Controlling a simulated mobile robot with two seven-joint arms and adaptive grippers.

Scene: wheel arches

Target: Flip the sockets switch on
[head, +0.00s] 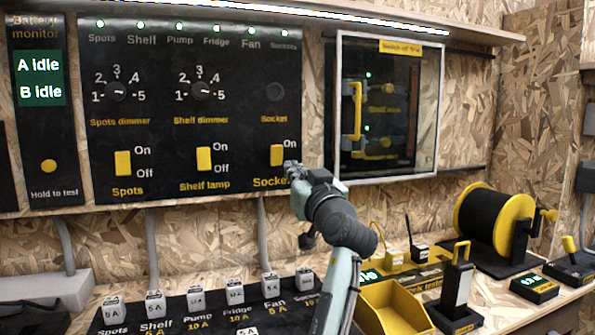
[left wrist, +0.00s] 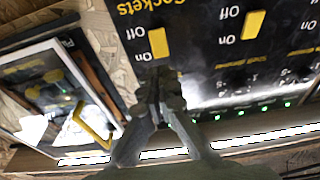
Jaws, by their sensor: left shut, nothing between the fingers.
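The yellow Sockets switch (head: 277,155) is at the lower right of the black switch panel (head: 240,120), with "On" printed at its upper right. Its "Off" mark is hidden behind my gripper in the head view. My left gripper (head: 291,170) is shut and empty, its tips just below and right of the switch. In the left wrist view the panel appears upside down; the switch (left wrist: 158,42) is just beyond the closed fingertips (left wrist: 160,76). I cannot tell whether they touch it, or which way it is tipped. My right gripper is not in view.
The yellow Shelf lamp switch (head: 204,159) and Spots switch (head: 122,163) are to the left. A framed clear cover (head: 385,110) is close on the right. Below are a row of labelled fuses (head: 235,291), a yellow bin (head: 395,308) and a cable reel (head: 490,222).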

